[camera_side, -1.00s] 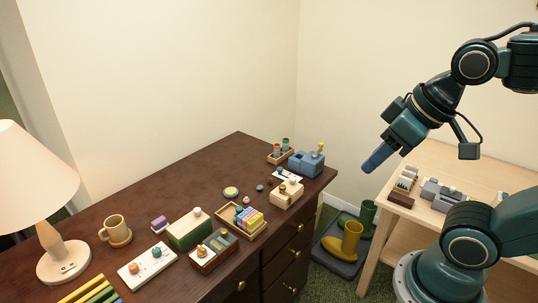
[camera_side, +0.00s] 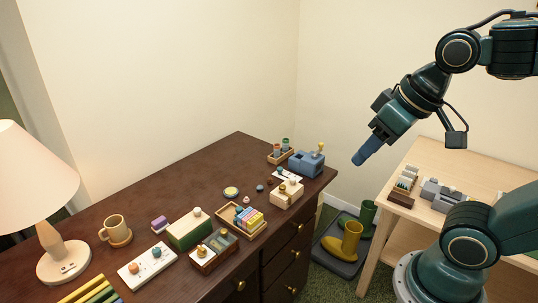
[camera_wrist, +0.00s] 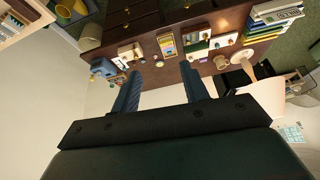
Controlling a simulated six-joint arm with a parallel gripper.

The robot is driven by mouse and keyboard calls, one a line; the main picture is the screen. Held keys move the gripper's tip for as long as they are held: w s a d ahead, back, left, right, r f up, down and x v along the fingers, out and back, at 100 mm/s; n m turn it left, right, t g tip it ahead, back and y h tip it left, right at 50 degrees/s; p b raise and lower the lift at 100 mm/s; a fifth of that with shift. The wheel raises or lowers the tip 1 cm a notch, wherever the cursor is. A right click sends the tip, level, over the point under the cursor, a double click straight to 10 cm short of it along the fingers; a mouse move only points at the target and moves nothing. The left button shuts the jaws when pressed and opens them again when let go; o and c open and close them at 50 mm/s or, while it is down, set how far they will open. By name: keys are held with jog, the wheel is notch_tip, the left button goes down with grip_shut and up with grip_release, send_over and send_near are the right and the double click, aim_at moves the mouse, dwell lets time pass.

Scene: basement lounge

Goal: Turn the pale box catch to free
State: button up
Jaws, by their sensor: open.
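The pale box (camera_side: 286,194) sits on the dark dresser top near its right front edge, with a small brownish catch on its upper side. The catch is too small for me to tell which way it is turned. In the wrist view the pale box (camera_wrist: 129,53) shows upside down, just beyond the left finger. My gripper (camera_side: 360,159) is in the air to the right of the dresser and above it, apart from the box. Its two fingers stand well apart in the wrist view (camera_wrist: 160,82), with nothing between them.
A blue device (camera_side: 306,164) stands behind the pale box, and a wooden tray of coloured blocks (camera_side: 241,220) lies to its left. A green box (camera_side: 189,230) and a lamp (camera_side: 64,240) are further left.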

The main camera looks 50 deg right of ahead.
jog(key=w+d+m+g, duration=0.2)
jog(key=w+d+m, duration=0.15)
jog(key=w, duration=0.65)
jog(key=m+g, duration=0.3)
jog(key=m, duration=0.8)
send_over(283, 186)
notch_tip(283, 186, down, 18)
jog(key=shift+w+f, duration=0.15)
jog(key=shift+f, duration=6.85)
jog(key=shift+c, duration=0.3)
grip_shut()
